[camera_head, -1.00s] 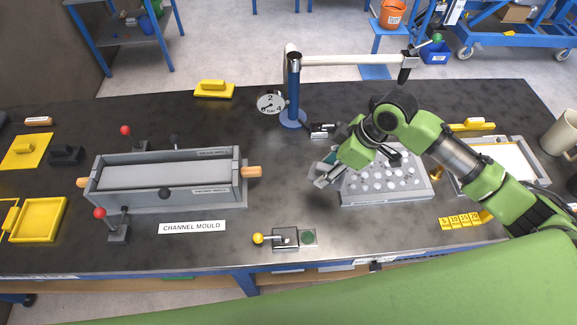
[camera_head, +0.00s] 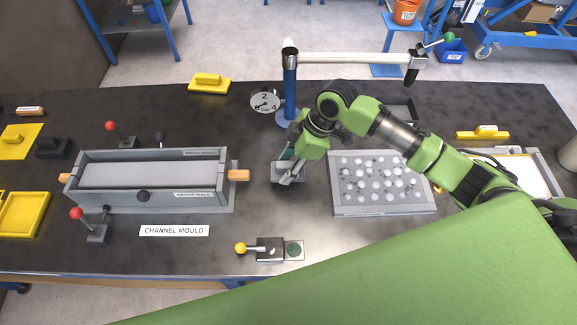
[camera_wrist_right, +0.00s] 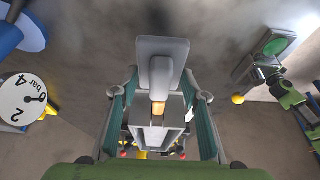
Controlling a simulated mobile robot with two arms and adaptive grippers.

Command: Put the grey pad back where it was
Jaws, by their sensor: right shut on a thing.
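The grey pad (camera_head: 287,172) is a flat grey plate with a raised grip, held low over the bare bench between the channel mould and the studded grey plate. My right gripper (camera_head: 293,172) is shut on its grip. The right wrist view shows the pad (camera_wrist_right: 146,47) ahead of the fingers, with its grip between them. My fingers partly cover it in the head view, and I cannot tell whether it touches the bench. My left gripper is not in view.
The channel mould (camera_head: 150,200) with wooden-ended bar is left of the pad. The studded plate (camera_head: 383,211) is right. A blue post (camera_head: 289,85) with gauge (camera_head: 265,101) stands behind. A yellow-knobbed lever (camera_head: 240,248) is in front. Bare bench surrounds the pad.

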